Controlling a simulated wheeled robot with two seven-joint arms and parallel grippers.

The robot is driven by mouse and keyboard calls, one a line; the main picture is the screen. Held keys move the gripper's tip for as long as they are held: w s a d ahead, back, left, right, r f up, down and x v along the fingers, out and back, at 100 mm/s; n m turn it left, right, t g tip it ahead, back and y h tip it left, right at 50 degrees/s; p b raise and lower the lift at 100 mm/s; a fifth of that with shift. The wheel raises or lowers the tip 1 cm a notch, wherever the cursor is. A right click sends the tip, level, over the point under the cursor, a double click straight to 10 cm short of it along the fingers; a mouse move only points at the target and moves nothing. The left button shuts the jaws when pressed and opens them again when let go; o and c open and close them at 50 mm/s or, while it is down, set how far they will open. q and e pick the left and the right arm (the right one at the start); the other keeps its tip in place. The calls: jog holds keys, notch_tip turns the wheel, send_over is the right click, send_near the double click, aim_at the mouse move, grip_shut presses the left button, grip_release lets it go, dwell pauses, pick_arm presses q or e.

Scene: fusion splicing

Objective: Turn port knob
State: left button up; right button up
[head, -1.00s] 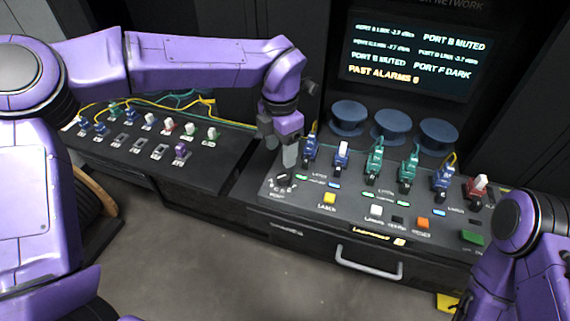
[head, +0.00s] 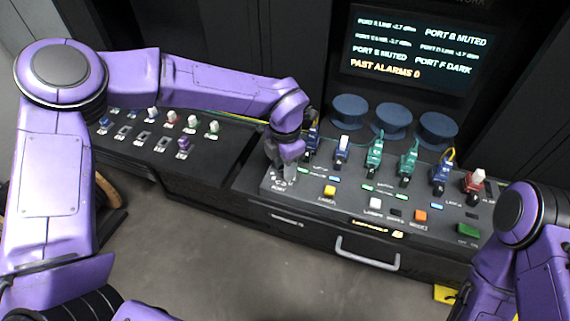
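The port knob sits at the left end of the sloped black console (head: 330,208), above the word PORT; my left gripper now hides most or all of it. Part of its dial lettering (head: 278,183) shows below the gripper. My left gripper (head: 288,172) points down over the knob's place. Its fingertips are small and dark here, so I cannot tell whether they are open or shut, or whether they touch the knob. My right arm (head: 525,225) shows at the lower right; its gripper is not in view.
Blue, green and red plugs stand in a row on the console, among them a green one (head: 374,158). Coloured buttons, such as a yellow one (head: 329,191), lie in front. Three blue spools (head: 391,121) stand behind. A screen (head: 415,52) reads several port states.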

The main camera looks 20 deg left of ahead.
pick_arm(q)
jog(key=n+b, duration=0.2)
jog(key=n, duration=0.2)
jog(key=shift+f+n, duration=0.1)
jog(key=shift+n, duration=0.3)
jog(key=n+b, duration=0.2)
jog(key=n, duration=0.2)
jog(key=shift+w+n+b, duration=0.1)
jog(key=shift+n+b, duration=0.2)
jog(key=n+b, duration=0.3)
jog(key=n, duration=0.1)
jog(key=n+b, duration=0.2)
jog(key=n, duration=0.1)
jog(key=shift+n+b, duration=0.5)
jog(key=shift+n, duration=0.1)
jog(key=shift+r, duration=0.2)
jog(key=o, duration=1)
